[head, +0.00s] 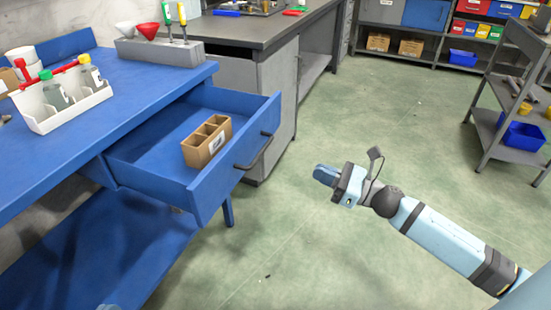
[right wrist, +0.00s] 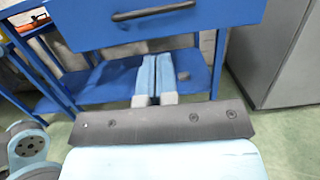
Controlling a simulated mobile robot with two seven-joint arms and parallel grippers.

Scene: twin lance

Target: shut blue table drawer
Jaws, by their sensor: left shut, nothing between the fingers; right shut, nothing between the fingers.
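The blue table drawer (head: 211,190) is pulled well out from under the blue table (head: 130,90) in the head view. A tan divided box (head: 206,142) sits inside it. The drawer has a dark bar handle (head: 256,151) on its front; the handle also shows at the top of the right wrist view (right wrist: 152,11). My right gripper (head: 326,174) is shut and empty, in the open air to the right of the drawer front and apart from it. In the right wrist view its blue fingers (right wrist: 154,76) are together, seen below the drawer front. My left gripper is not in view.
A white caddy with bottles (head: 62,100) and a grey holder with funnels (head: 160,50) stand on the table. A grey cabinet (head: 270,100) stands beyond the drawer. A grey cart (head: 510,130) is at the right. The floor around my right gripper is clear.

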